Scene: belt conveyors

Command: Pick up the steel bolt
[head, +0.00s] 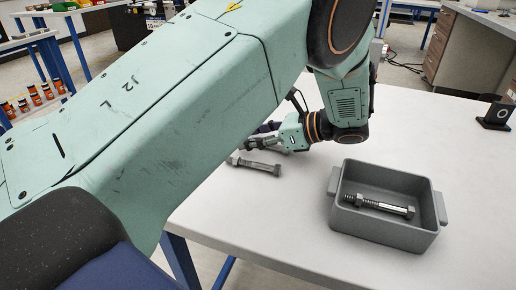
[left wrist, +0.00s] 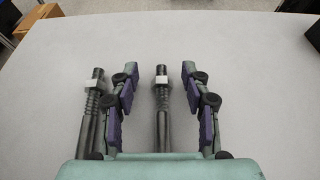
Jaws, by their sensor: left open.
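Several steel bolts are in view. In the left wrist view, one steel bolt (left wrist: 162,98) lies on the table between the spread fingers of my left gripper (left wrist: 160,78), with a gap on both sides. A second bolt (left wrist: 92,108) lies outside the left finger, close beside it. In the head view, my left gripper (head: 264,136) is low over the table, partly hidden behind its own arm. One bolt (head: 256,166) lies in front of it on the tabletop. Another bolt (head: 384,207) lies in a grey bin (head: 390,239). My right gripper is not in view.
The white table (head: 290,240) is clear around the bin. A small black block (head: 496,116) stands at the table's right edge. Blue-framed benches and a drawer cabinet (head: 460,52) stand beyond the table.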

